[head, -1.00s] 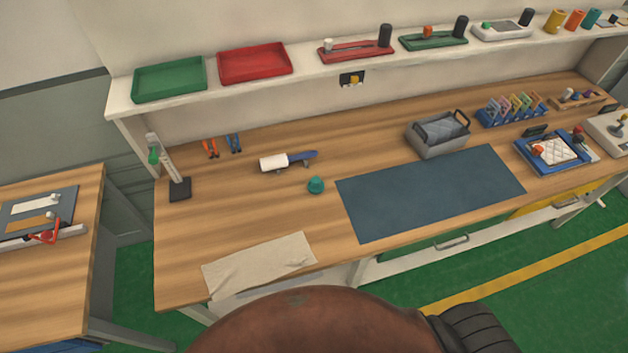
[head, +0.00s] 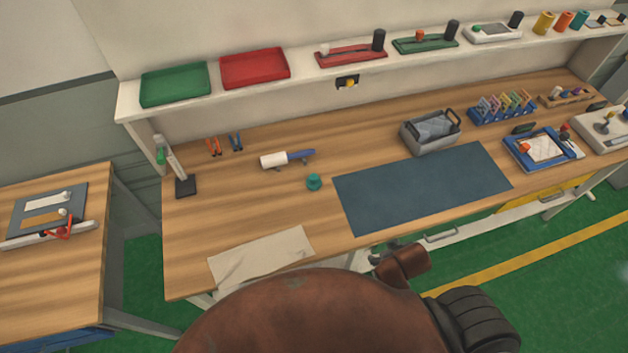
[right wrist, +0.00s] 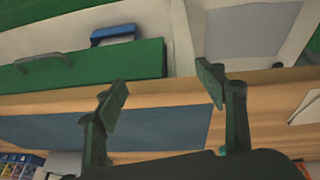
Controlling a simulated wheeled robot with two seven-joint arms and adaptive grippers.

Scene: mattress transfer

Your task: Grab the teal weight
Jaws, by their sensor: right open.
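The teal weight (head: 314,182) is a small rounded piece with a knob on top. In the head view it stands upright on the wooden bench (head: 240,215), just left of the dark blue mat (head: 420,187) and below a white roller with a blue handle (head: 287,159). My right gripper (right wrist: 165,82) shows in the right wrist view, with its two dark fingers apart and nothing between them.
A beige cloth (head: 260,256) lies at the bench's front left. A grey bin (head: 431,132) stands behind the mat. A stand with a dark base (head: 186,187) is at the left. The shelf above holds a green tray (head: 175,84) and a red tray (head: 254,68). Bench around the weight is clear.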

